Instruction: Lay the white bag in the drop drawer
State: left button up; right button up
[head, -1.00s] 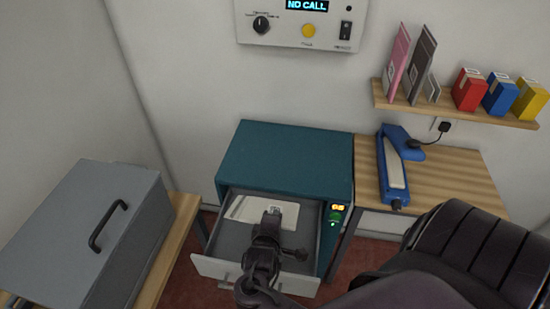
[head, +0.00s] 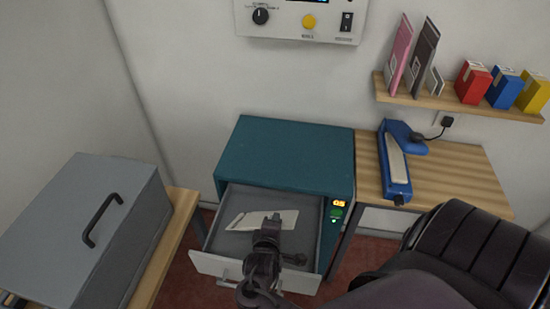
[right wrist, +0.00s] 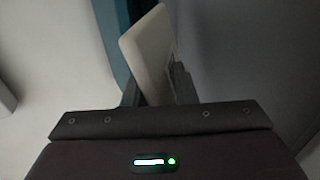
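The white bag (head: 243,220) is a thin, flat, pale packet, seen over the open drop drawer (head: 212,265) in the head view. My right gripper (head: 270,222) reaches down over the drawer from the front. In the right wrist view the bag (right wrist: 148,50) stands tilted out from between the two dark fingers (right wrist: 157,90), which are shut on its near end. Whether the bag's lower edge touches the drawer floor I cannot tell. My left gripper is in neither view.
The drawer slides out of a teal cabinet (head: 285,155) with a small lit panel. A grey lidded box (head: 75,225) with a handle stands at left. A blue sealer (head: 394,165) lies on the wooden table at right. A shelf (head: 455,101) holds envelopes and small boxes above.

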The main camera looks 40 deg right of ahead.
jog(key=shift+o, duration=0.9)
jog(key=v, duration=0.8)
jog(key=shift+f, duration=0.1)
